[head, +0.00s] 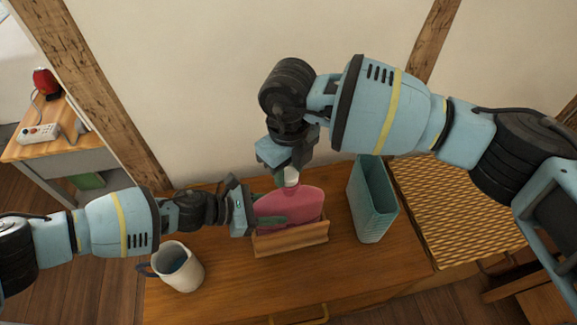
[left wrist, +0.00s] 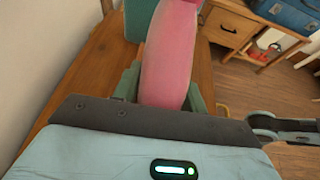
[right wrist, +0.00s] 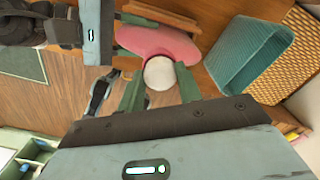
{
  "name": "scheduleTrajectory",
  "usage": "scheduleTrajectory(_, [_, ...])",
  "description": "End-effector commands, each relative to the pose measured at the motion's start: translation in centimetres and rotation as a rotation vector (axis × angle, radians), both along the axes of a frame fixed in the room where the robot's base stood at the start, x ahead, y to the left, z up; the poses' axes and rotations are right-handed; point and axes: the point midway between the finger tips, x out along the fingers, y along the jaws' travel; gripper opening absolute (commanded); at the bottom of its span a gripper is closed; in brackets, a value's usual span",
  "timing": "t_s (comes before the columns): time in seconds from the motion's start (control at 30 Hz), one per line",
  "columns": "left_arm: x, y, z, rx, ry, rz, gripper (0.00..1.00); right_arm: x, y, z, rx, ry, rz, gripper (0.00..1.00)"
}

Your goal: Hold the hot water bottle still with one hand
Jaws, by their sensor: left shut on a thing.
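The pink hot water bottle (head: 300,204) stands upright in a wooden holder (head: 292,239) on the wooden cabinet top. A white stopper (head: 291,175) is at its neck. My left gripper (head: 268,222) is shut on the bottle's body from the left. The left wrist view shows the pink body (left wrist: 170,60) between its green fingers. My right gripper (head: 290,168) points down over the neck. In the right wrist view, its fingers (right wrist: 158,90) lie on both sides of the round white stopper (right wrist: 160,73); whether they touch it is unclear.
A cream mug (head: 185,272) stands near the left arm. A teal bin (head: 370,205) stands right of the holder. Beyond it is a yellow woven surface (head: 450,205). The wall is close behind. The cabinet top in front of the holder is clear.

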Motion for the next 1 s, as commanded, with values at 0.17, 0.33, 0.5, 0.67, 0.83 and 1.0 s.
scheduleTrajectory(0.17, [-0.06,0.01,-0.06,0.001,0.002,-0.001,0.00,-0.01,0.01,0.01,0.000,0.000,0.000,0.09])
scheduleTrajectory(0.33, [-0.06,0.01,-0.06,0.001,0.002,-0.001,0.00,-0.01,0.01,0.01,0.001,0.001,-0.030,0.06])
scheduleTrajectory(0.5, [-0.04,0.03,-0.06,0.001,0.001,0.000,0.00,-0.03,0.02,-0.06,0.001,0.001,-0.235,0.06])
scheduleTrajectory(0.67, [-0.03,0.03,-0.05,0.001,0.000,0.000,0.00,0.01,-0.02,-0.03,0.001,0.001,-0.458,0.06])
scheduleTrajectory(0.83, [-0.02,0.03,-0.05,0.001,0.000,0.000,0.00,0.03,-0.03,-0.01,0.001,0.000,-0.468,0.06])
scheduleTrajectory(1.0, [-0.02,0.03,-0.05,0.001,0.000,0.000,0.00,0.03,-0.03,-0.01,0.001,0.000,-0.466,0.55])
